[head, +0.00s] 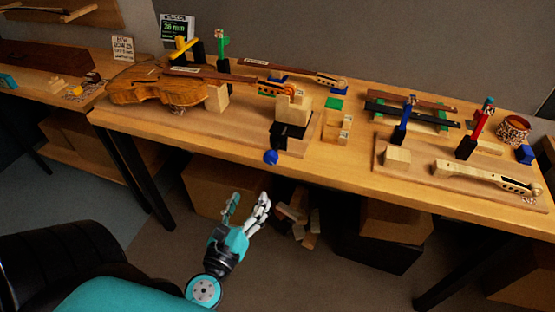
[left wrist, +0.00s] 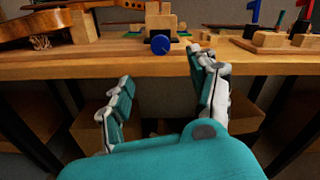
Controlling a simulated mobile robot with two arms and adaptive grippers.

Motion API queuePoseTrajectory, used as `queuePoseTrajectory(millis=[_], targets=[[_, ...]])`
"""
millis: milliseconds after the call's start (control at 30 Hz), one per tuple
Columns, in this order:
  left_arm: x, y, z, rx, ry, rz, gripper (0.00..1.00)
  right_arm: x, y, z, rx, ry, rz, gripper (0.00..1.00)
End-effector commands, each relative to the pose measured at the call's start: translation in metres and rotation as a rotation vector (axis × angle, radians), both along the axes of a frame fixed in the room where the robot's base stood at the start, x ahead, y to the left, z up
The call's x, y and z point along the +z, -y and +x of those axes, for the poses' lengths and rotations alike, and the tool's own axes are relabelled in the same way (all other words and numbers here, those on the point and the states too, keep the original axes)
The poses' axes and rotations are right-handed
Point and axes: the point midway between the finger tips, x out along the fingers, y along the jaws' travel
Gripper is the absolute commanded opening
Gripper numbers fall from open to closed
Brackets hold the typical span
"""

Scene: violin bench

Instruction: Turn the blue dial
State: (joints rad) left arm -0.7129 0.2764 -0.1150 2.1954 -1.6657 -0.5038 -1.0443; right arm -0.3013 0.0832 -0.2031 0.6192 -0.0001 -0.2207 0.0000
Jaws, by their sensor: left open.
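The blue dial (head: 271,157) is a small round knob at the front edge of the bench, on the front of a dark block below a wooden block stack. It also shows in the left wrist view (left wrist: 160,44), beyond and between my fingers. My left gripper (head: 249,204) is open and empty, in front of the bench and below the dial in the head view, apart from it. It also shows in the left wrist view (left wrist: 160,68), with a wide gap between its fingers. My right gripper is in neither view.
The wooden bench (head: 235,137) carries a violin (head: 150,82) at left, and a board (head: 420,168) with blue and red upright tools and a violin neck (head: 480,176) at right. Boxes (head: 225,182) stand under the bench. The space between my gripper and the bench edge is clear.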

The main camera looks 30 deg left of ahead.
Motion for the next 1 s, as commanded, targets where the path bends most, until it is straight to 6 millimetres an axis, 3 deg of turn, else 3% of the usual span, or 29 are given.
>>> queuePoseTrajectory(millis=[200, 600, 800, 1000], targets=[[0.007, -0.011, 0.046, 0.001, 0.005, -0.003, 0.61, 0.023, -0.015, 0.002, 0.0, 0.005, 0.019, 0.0], [0.004, -0.03, 0.126, 0.0, 0.002, -0.006, 0.61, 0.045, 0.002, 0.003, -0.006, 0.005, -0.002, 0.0], [0.001, -0.035, 0.148, 0.0, 0.0, -0.006, 0.61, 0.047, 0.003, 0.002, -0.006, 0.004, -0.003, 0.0], [0.0, -0.037, 0.154, -0.001, 0.0, -0.006, 0.61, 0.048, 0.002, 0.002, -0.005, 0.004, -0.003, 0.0]])
